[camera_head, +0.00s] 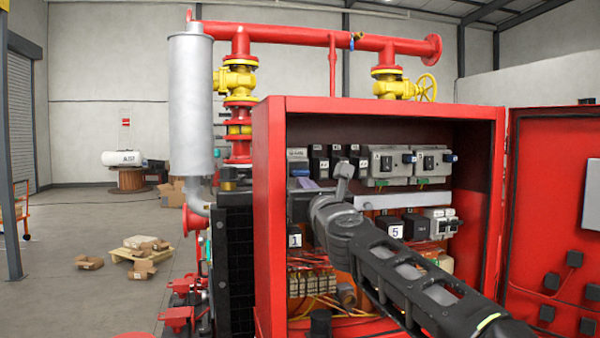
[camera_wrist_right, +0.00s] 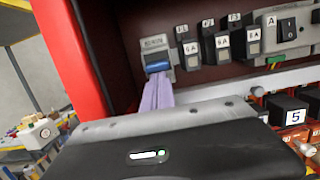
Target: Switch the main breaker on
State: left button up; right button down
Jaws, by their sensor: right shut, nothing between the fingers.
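The likely main breaker, a grey unit with a blue handle, sits at the upper left inside the red cabinet (camera_head: 278,220). It shows in the head view (camera_head: 297,157) and the right wrist view (camera_wrist_right: 158,62). Its blue handle is at the lower part of its face; its label is too small to read. My right gripper (camera_head: 343,172) is shut and empty. In the right wrist view the fingertips (camera_wrist_right: 157,84) appear just below the blue handle; I cannot tell whether they touch it. My left gripper is out of view.
Several small breakers (camera_wrist_right: 220,46) and grey switch units (camera_head: 388,165) stand right of it. A pale rail (camera_wrist_right: 210,93) runs below. The cabinet door (camera_head: 545,210) is open at the right. A block marked 5 (camera_wrist_right: 287,113) sits lower right.

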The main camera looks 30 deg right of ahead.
jog(key=shift+r, duration=0.4)
jog(key=shift+s, duration=0.15)
jog(key=r+v, duration=0.1)
jog(key=v, duration=0.5)
jog(key=shift+s+a+f, duration=0.2)
jog(key=shift+s+f, duration=0.1)
jog(key=shift+s, duration=0.1)
dwell(0.4)
